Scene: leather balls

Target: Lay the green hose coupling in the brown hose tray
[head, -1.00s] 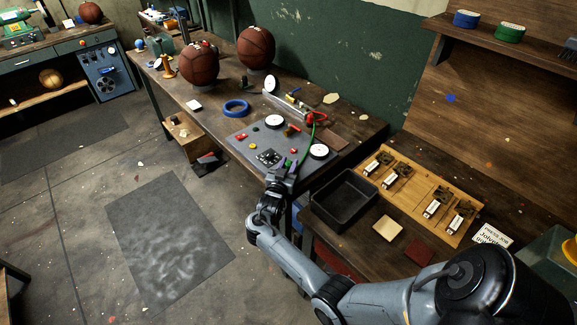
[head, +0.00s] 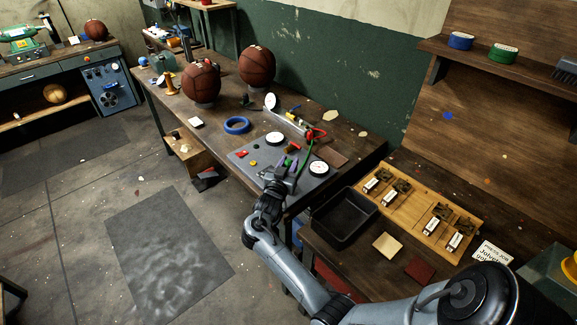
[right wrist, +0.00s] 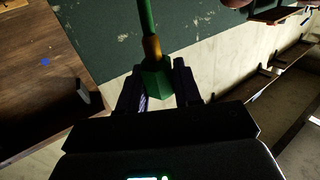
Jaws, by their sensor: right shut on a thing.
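The green hose coupling (right wrist: 154,82) shows in the right wrist view between my right gripper's (right wrist: 158,78) two fingers, with a brass-coloured collar and a green hose leading up from it. My right gripper (head: 286,166) is shut on the coupling above the grey panel on the bench. In the head view the green hose (head: 307,156) runs from the gripper toward a red fitting (head: 315,133). A flat brown rectangle (head: 329,154) at the panel's far right looks like the brown hose tray; its rim is too small to make out. My left gripper is not in view.
The grey panel (head: 240,157) bears white dials and coloured buttons. A blue ring (head: 237,125) and basketballs (head: 201,82) lie farther back. A black bin (head: 346,222) and a wooden board (head: 419,218) with several metal clips lie to the right.

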